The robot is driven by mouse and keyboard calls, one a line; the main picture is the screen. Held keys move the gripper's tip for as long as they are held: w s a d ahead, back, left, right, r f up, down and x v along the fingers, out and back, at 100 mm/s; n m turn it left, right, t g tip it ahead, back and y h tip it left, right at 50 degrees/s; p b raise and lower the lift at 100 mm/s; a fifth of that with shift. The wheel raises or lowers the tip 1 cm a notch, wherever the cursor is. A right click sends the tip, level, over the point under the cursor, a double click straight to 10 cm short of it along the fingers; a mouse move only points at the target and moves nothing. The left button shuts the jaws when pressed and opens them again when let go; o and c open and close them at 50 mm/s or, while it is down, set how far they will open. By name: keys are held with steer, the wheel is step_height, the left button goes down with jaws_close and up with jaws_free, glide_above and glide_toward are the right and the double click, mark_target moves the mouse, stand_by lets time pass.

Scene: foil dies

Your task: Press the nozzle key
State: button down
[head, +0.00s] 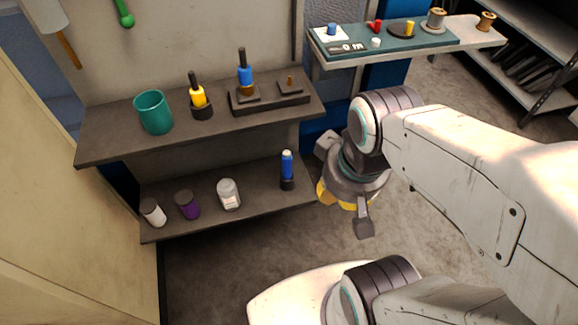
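A teal-topped panel (458,43) at the upper right bears a dark display reading "0 m" (346,48) and several small pieces. These include a blue piece (332,29), a red piece (375,26), a yellow piece (409,29) on a dark disc and a small white piece (376,42). I cannot tell which of them, if any, is the nozzle key. My gripper (345,183) hangs in front of and below the panel, apart from it. Its two fingers are spread and I see nothing held. Yellow parts show at its underside, partly hidden.
A dark two-level shelf (190,134) stands at left, with a teal cup (153,112), blue and yellow bottles on top and several small containers below. Spools (436,19) stand at the panel's right. A dark rack (530,65) is at far right. Grey floor lies between.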

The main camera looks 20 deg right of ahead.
steer(key=shift+f, duration=0.15)
steer(key=c, duration=1.9)
jaws_free()
jaws_close()
steer(key=shift+c, duration=0.4)
jaws_free()
